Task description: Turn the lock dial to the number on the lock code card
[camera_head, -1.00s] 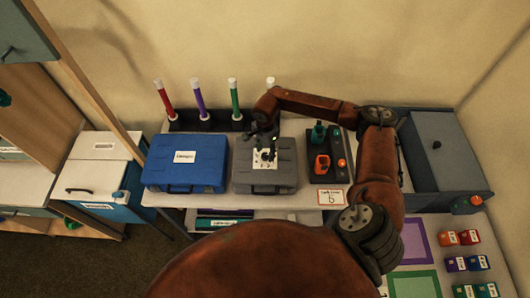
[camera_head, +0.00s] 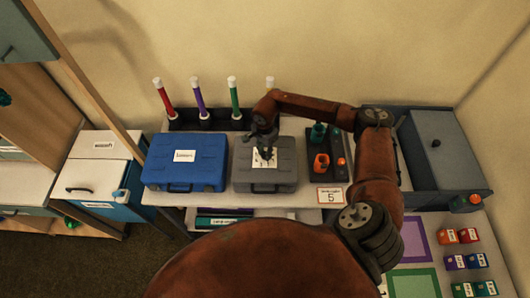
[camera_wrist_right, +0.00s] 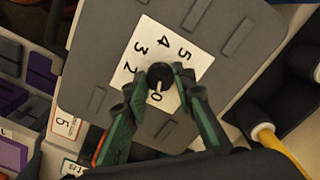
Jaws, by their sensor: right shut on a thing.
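The lock dial (camera_wrist_right: 158,72) is a small dark knob with a pale pointer mark on a white number plate (camera_wrist_right: 146,48), on the grey case (camera_head: 284,172). The plate shows 0, 2, 3, 4 and 5; a finger covers part of it. The pale mark lies beside the 0. My right gripper (camera_head: 265,154) is over the plate; in the wrist view its green and black fingers (camera_wrist_right: 165,80) are shut on the dial. The lock code card (camera_head: 331,195), white with a red border, lies right of the case; its number looks like 5, blurred. My left gripper is not in view.
A blue case (camera_head: 186,175) stands left of the grey case. A dark tray (camera_head: 340,168) with an orange item is to its right. Red, purple and green sticks (camera_head: 235,98) stand in a rack behind. A large grey box (camera_head: 440,150) is at the right.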

